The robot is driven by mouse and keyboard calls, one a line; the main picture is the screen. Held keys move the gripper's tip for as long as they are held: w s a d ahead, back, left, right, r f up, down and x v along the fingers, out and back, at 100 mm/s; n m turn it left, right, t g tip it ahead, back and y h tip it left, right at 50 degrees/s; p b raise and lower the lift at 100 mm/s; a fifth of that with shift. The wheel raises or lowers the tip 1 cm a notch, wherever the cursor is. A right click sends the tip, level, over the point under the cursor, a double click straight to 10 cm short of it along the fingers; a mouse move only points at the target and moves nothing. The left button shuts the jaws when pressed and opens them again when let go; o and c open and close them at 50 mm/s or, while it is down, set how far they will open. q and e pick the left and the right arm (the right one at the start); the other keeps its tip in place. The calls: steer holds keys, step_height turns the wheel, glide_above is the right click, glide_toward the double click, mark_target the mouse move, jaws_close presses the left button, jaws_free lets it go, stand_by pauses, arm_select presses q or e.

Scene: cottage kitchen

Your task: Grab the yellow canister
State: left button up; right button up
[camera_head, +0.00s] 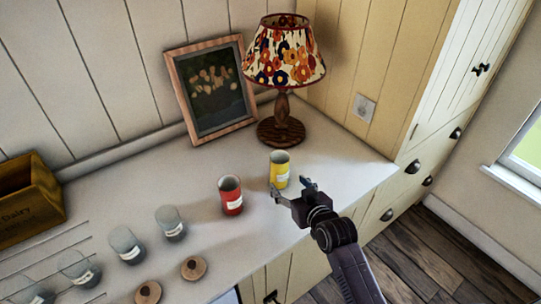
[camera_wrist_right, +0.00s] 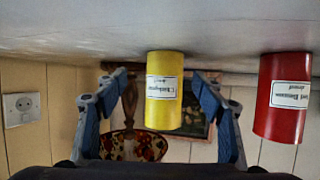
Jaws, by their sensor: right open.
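The yellow canister (camera_head: 279,169) stands upright on the white counter (camera_head: 330,158), with a white label on its side. My right gripper (camera_head: 290,187) is open just in front of it, its fingers pointing toward it. In the right wrist view, which is upside down, the yellow canister (camera_wrist_right: 165,112) shows between the two spread fingers of the gripper (camera_wrist_right: 157,80). I cannot tell whether the fingertips reach past its sides. My left gripper is not in view.
A red canister (camera_head: 230,195) stands close to the left of the yellow one. A lamp (camera_head: 283,115) and a picture frame (camera_head: 213,88) stand behind. Several glass jars (camera_head: 170,223), two wooden lids (camera_head: 193,268) and a wooden crate (camera_head: 28,204) are further left. The counter's right end is clear.

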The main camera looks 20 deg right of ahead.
mark_target(283, 181)
steer(key=shift+w, duration=0.3)
steer(key=shift+w+a, duration=0.1)
steer(key=shift+w, duration=0.15)
steer(key=x, duration=0.1)
steer(key=p+x, duration=0.1)
steer(key=x, duration=0.1)
steer(key=p+x, duration=0.1)
steer(key=shift+w+a+f, duration=0.1)
steer(key=shift+w+a, duration=0.1)
steer(key=shift+a, duration=0.2)
steer(key=shift+w+f, duration=0.35)
steer(key=shift+w, duration=0.2)
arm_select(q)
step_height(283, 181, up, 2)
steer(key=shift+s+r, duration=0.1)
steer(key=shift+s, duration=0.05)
arm_select(e)
steer(key=shift+c, duration=0.7)
steer(key=c, duration=1.3)
